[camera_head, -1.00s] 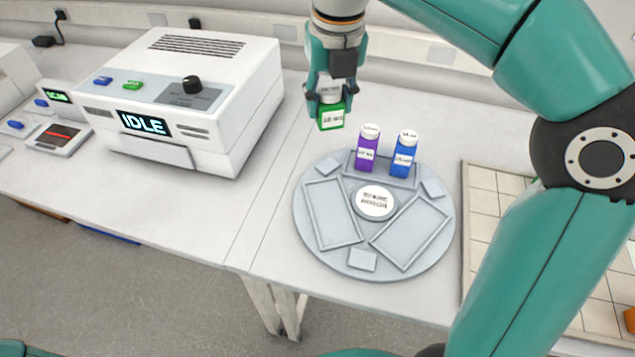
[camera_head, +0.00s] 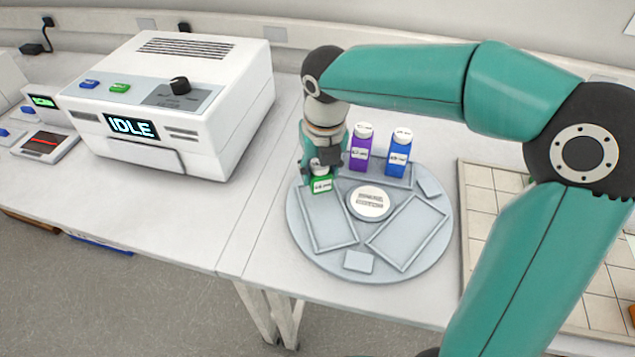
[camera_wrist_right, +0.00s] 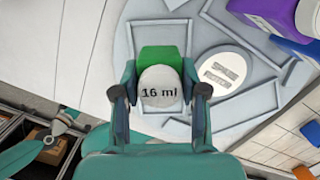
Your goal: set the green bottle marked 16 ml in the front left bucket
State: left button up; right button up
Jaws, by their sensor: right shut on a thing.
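The green bottle (camera_head: 321,184) is in my right gripper (camera_head: 320,168), which is shut on it. In the head view it is over the far end of the front left bucket (camera_head: 332,228), an empty shallow rimmed tray on the grey round rotor (camera_head: 372,270). I cannot tell whether its base touches the tray. In the right wrist view the green bottle's white cap (camera_wrist_right: 160,87) reads 16 ml, between the two fingers. My left gripper is not seen in the head view.
A purple bottle (camera_head: 360,150) and a blue bottle (camera_head: 398,155) stand in the back bucket (camera_head: 385,180). The front right bucket (camera_head: 407,233) is empty. A white machine reading IDLE (camera_head: 190,100) stands left; a tiled tray (camera_head: 480,200) lies right.

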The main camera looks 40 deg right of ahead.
aim_at(320, 183)
jog(key=shift+f, duration=1.7)
jog(key=shift+f, duration=0.15)
jog(key=o, duration=1.1)
jog(key=r, duration=0.4)
jog(key=s+r, duration=0.1)
jog(key=r, duration=0.3)
jog(key=r+p, duration=0.1)
jog(key=r, duration=0.3)
jog(key=shift+s+a+r, duration=0.1)
jog(key=shift+s+a, duration=0.2)
jog(key=shift+s, duration=0.05)
